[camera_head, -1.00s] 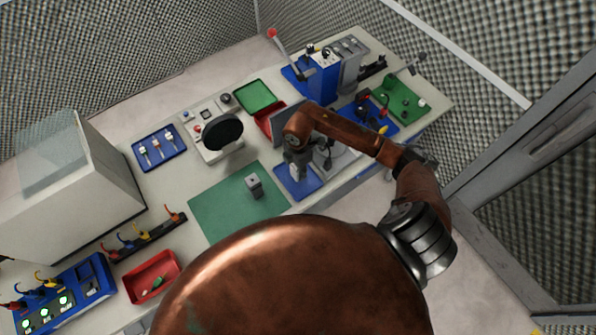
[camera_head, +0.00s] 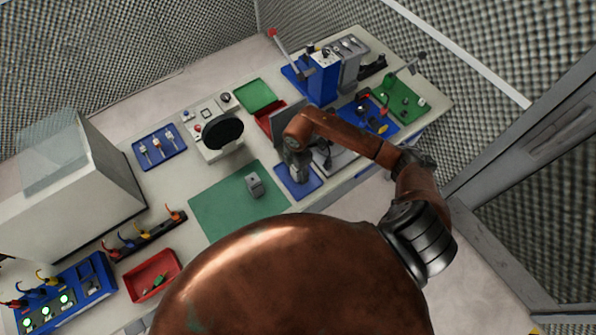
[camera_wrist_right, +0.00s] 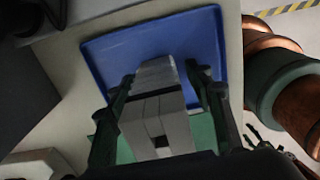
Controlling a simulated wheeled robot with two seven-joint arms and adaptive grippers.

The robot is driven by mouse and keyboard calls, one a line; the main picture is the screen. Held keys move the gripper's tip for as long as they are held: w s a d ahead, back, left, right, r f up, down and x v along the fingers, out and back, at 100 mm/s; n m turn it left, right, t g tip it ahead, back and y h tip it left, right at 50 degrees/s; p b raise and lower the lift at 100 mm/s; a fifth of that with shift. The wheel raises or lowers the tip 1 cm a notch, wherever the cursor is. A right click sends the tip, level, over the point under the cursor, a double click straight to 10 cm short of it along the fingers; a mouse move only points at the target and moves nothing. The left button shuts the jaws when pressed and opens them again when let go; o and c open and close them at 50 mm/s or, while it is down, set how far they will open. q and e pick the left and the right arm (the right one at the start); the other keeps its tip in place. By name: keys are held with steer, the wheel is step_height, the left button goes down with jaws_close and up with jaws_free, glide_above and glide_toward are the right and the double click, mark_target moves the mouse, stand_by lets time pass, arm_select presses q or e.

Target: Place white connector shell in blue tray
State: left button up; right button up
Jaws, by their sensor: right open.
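The blue tray (camera_head: 299,194) lies at the front edge of the bench, right of the green mat. It fills the upper middle of the right wrist view (camera_wrist_right: 105,52). My right gripper (camera_head: 297,177) is low over this tray. In the right wrist view its two dark fingers (camera_wrist_right: 160,78) stand apart on either side of a pale grey-white block, which looks like the white connector shell (camera_wrist_right: 160,108). The block overlaps the tray in that view; I cannot tell whether it touches the tray floor. In the head view the arm mostly hides it. My left gripper is not in view.
A grey block (camera_head: 254,184) stands on the green mat (camera_head: 222,205). A red tray (camera_head: 153,276) lies at the front left. The green mat is mostly clear.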

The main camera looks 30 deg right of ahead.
step_height(320, 180, up, 12)
steer(key=shift+r+b, duration=0.2)
steer(key=shift+b, duration=0.55)
